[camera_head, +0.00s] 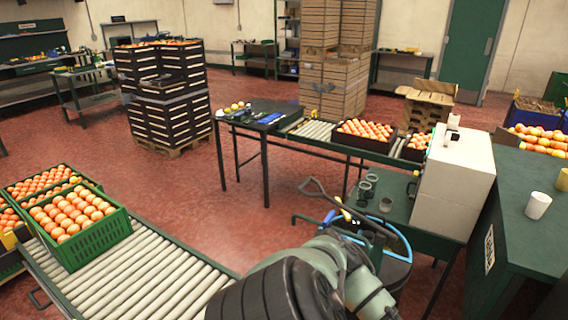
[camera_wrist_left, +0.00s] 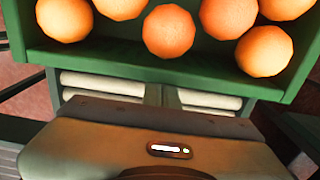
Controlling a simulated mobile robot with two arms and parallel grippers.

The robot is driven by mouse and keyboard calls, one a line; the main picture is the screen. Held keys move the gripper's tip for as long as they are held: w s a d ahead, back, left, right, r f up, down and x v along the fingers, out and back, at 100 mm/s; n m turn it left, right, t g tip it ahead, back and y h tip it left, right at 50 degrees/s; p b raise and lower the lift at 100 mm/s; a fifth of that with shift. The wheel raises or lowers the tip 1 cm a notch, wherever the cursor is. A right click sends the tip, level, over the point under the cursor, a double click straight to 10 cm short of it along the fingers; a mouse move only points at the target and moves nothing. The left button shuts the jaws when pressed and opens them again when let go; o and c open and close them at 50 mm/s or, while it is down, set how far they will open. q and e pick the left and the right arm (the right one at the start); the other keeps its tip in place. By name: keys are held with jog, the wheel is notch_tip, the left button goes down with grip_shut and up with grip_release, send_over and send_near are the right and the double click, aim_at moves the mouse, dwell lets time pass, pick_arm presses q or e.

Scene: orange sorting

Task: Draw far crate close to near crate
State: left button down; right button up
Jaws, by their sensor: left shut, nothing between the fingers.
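A green crate (camera_head: 101,243) full of oranges stands upright on the roller conveyor (camera_head: 140,288) at the left of the head view. Another green crate (camera_head: 92,184) of oranges is just behind it. In the left wrist view, the wall of a green crate (camera_wrist_left: 165,76) crosses the top, with oranges above it and pale rollers below. I cannot tell which crate this is. My left gripper (camera_wrist_left: 160,110) is shut and empty, close in front of that wall; contact is unclear. I see neither gripper's fingers in the head view, where a dark arm part of mine fills the bottom middle.
Dark crates of oranges (camera_head: 388,144) stand on a farther roller table. A white box-shaped machine (camera_head: 455,185) is at the right. A hand truck or similar handle (camera_head: 325,194) stands in the middle. Red floor (camera_head: 190,200) is open between the conveyors.

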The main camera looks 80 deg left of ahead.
pick_arm(q)
jog(key=s+a+p, duration=0.5)
jog(key=s+a, duration=0.5)
jog(key=s, duration=0.3)
jog(key=s+a+p, duration=0.6)
jog(key=s+a, duration=0.4)
jog(key=s, duration=0.3)
jog(key=shift+a, duration=0.2)
jog(key=shift+d, duration=0.1)
jog(key=r+p, duration=0.1)
jog(key=w+d+r+p, duration=0.1)
jog(key=p, duration=0.1)
jog(key=w+r+p, duration=0.1)
jog(key=shift+d+r, duration=0.2)
jog(key=shift+r, duration=0.55)
notch_tip(320, 180, up, 8)
jog(key=shift+f, duration=0.25)
dwell(0.3)
